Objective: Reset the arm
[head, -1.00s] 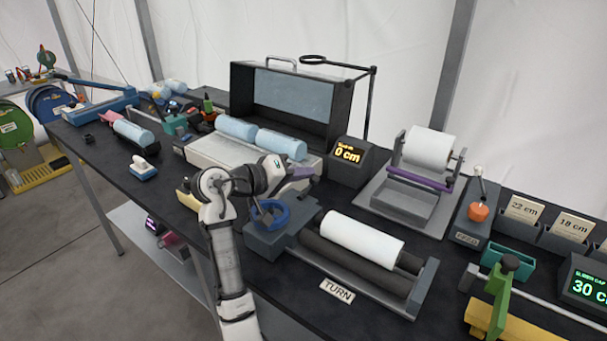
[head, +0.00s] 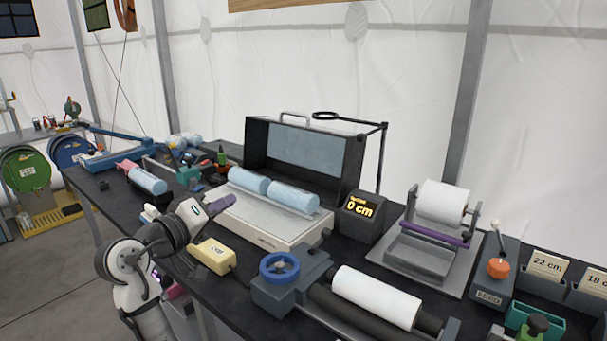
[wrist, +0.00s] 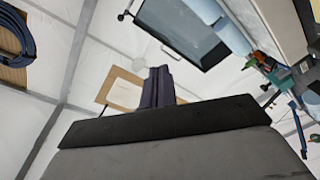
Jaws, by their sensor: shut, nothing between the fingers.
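My gripper (head: 220,205) is at the end of my white and grey arm, left of centre in the head view. Its purple-grey fingers are shut with nothing between them. The fingers also show in the wrist view (wrist: 158,88), pointing up toward the tent wall and roof. The gripper is raised over the front part of the dark bench (head: 190,268), in front of the grey machine (head: 262,228) that carries two light blue rolls. My arm is bent, with its elbow at the lower left of the head view.
A yellowish block (head: 212,254) lies close to my forearm. A blue handwheel (head: 279,267) and a white roll (head: 376,296) are to its right. A black open case (head: 256,150) stands behind the blue rolls. The air above the bench is clear.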

